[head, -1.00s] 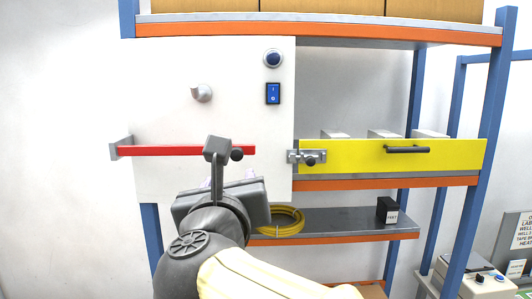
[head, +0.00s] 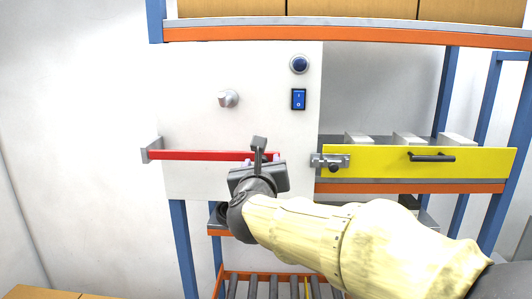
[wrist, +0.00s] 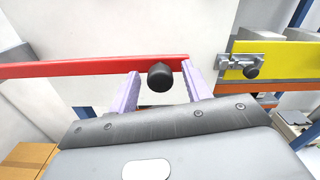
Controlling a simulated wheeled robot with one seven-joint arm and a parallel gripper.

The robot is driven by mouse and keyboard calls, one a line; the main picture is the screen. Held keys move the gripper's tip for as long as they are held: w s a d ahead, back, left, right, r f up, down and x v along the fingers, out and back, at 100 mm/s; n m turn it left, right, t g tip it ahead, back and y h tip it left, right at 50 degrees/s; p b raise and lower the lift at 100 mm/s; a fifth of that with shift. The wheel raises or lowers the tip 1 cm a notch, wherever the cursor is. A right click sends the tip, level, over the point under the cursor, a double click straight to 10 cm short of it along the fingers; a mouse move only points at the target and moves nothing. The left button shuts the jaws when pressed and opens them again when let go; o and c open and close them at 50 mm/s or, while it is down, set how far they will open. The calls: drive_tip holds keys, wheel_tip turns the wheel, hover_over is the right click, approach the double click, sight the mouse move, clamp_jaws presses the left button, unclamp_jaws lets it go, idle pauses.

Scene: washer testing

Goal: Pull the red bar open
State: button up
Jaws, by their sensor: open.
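The red bar (head: 200,155) runs level across the lower part of the white panel, its left end at a grey bracket (head: 152,149). In the wrist view the bar (wrist: 70,69) ends at the right with a black round knob (wrist: 160,77). My gripper (wrist: 158,88) is open, its two pale purple fingers on either side of the knob. The knob shows between them; whether they touch it cannot be told. In the head view my gripper (head: 262,160) covers the bar's right end and hides the knob.
A yellow drawer front (head: 440,163) with a black handle and a metal latch (head: 330,162) is just right of the panel. A grey knob (head: 228,98), a blue round button (head: 299,64) and a blue switch (head: 298,99) sit above. Free wall lies at left.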

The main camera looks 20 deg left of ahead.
drive_tip(key=shift+w+a, duration=0.15)
drive_tip(key=shift+w, duration=0.45)
drive_tip(key=shift+s, duration=0.1)
clamp_jaws()
